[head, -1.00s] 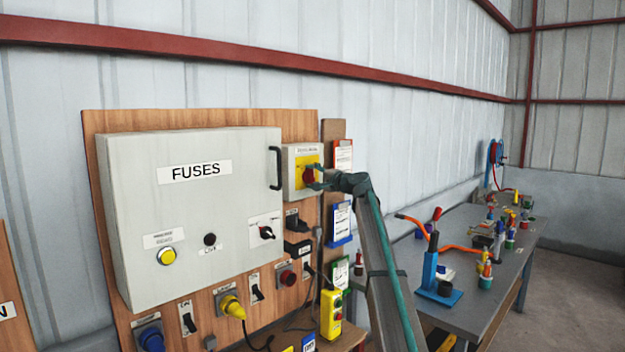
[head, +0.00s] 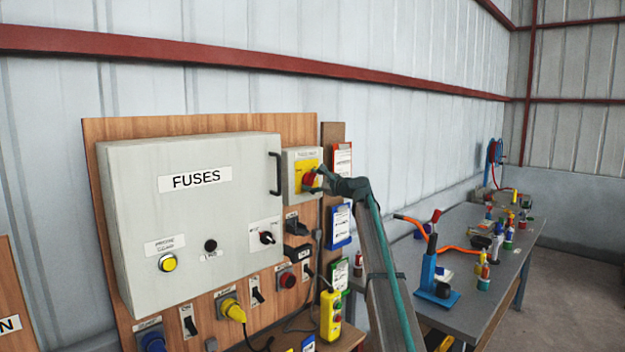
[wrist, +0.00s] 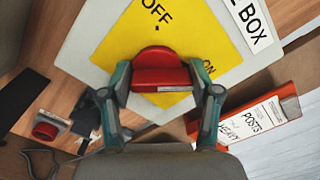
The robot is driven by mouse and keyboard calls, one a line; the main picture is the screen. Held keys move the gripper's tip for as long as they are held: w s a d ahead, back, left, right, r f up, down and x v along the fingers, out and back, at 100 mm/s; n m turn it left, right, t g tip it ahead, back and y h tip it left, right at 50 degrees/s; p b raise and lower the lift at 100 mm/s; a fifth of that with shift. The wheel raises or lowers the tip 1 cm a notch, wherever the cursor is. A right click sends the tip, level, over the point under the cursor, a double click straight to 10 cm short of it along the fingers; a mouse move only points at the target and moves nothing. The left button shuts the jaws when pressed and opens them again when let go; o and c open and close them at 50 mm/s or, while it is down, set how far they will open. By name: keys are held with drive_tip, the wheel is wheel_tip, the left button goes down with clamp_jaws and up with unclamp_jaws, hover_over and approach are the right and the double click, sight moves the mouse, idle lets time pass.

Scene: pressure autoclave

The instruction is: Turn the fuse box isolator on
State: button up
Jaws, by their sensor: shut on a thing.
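The isolator is a pale box (head: 289,173) with a yellow plate and a red knob (head: 310,180), right of the fuse box (head: 190,235). In the wrist view the red knob (wrist: 160,72) sits between both fingers of my gripper (wrist: 163,88), which is shut on its sides. The yellow plate (wrist: 190,35) reads OFF above the knob and ON at its lower right. The plate looks tilted relative to my gripper. In the head view my gripper (head: 318,182) reaches the knob from the right and partly covers it.
Clipboards (head: 341,225) hang right of the isolator, close to my arm. Sockets and switches (head: 256,292) sit below. A yellow pendant control (head: 330,314) stands beneath. A grey workbench (head: 480,250) with tools is at right.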

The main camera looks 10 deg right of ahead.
drive_tip(key=shift+w+r+m, duration=0.15)
drive_tip(key=shift+r+m, duration=0.1)
drive_tip(key=shift+m, duration=0.15)
drive_tip(key=o, duration=1)
drive_tip(key=shift+c, duration=0.2)
drive_tip(key=shift+o, duration=0.8)
drive_tip(key=shift+f, duration=0.1)
drive_tip(key=shift+d+f, duration=0.1)
drive_tip(key=v, duration=1.2)
